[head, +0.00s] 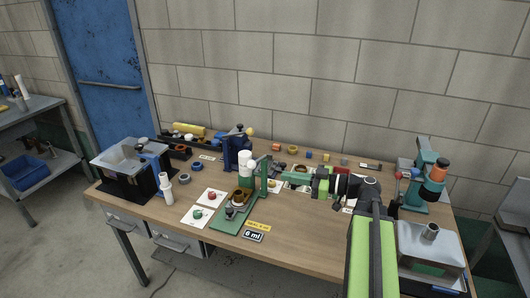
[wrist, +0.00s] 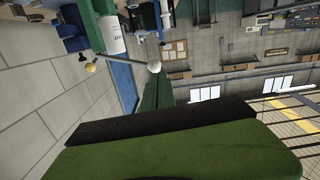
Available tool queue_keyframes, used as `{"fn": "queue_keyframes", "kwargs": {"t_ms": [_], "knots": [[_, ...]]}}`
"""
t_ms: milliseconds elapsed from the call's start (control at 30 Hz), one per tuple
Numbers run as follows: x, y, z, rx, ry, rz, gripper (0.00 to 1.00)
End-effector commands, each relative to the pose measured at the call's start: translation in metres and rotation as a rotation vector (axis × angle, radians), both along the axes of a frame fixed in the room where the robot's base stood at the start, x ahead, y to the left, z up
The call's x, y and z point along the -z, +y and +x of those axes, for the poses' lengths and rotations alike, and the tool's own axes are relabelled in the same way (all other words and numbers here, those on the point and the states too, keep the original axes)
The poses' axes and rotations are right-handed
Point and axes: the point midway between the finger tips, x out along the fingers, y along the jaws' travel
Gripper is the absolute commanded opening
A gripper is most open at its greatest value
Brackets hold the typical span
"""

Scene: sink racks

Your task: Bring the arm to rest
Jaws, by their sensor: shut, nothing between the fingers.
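My arm reaches in from the lower right in the head view, with its green link raised over the table's right part. The forearm points left, and my gripper (head: 287,177) is above the middle of the wooden table (head: 310,228). It is shut and empty, just right of a green stand (head: 264,176). In the wrist view the picture is tilted, and a green and black part of my own arm fills the bottom. A white cylinder (wrist: 111,35) shows at the upper left there. A pale round knob (wrist: 154,67) shows near the middle.
A clear-topped black bin (head: 125,165) stands at the table's left end. A teal device (head: 427,180) and a grey basin (head: 430,240) are at the right. The front middle of the table is mostly clear.

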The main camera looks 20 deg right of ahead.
Motion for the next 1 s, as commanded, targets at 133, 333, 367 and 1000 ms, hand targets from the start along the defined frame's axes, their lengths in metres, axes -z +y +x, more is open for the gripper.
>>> {"fn": "queue_keyframes", "kwargs": {"t_ms": [133,333,367,1000], "knots": [[-0.002,0.018,0.003,-0.029,0.000,0.000,0.00],[0.007,0.131,0.006,-0.218,0.031,-0.062,0.00],[0.016,0.149,0.003,-0.250,0.055,-0.100,0.00],[0.200,0.110,-0.074,0.726,1.361,-0.726,0.00]]}}
